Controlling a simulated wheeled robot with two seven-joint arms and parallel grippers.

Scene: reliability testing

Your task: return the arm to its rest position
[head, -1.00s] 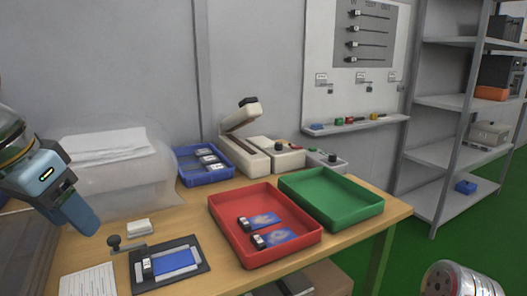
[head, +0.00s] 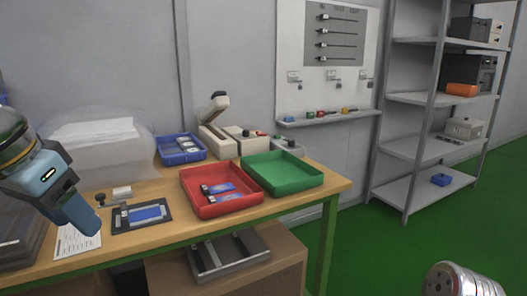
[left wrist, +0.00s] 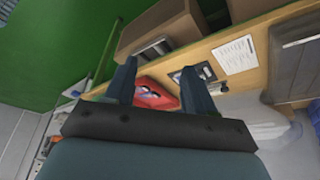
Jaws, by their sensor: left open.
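My left gripper (head: 84,218) hangs at the left of the head view, in front of the wooden table (head: 160,232), and holds nothing. In the left wrist view my left gripper (left wrist: 158,84) shows two dark fingers spread apart, with the table and the red tray (left wrist: 155,92) beyond them. In the head view the fingers overlap the white sheet (head: 72,243) in the picture; the exact gap to the table is hard to tell. My right gripper is not in view; only a silver part of my right arm shows at the lower right.
On the table are a red tray (head: 212,207) with two devices and blue cards, an empty green tray (head: 284,178), a blue bin (head: 180,158) and a dark fixture (head: 128,228). A metal shelf (head: 400,190) stands right. Green floor (head: 365,250) between is clear.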

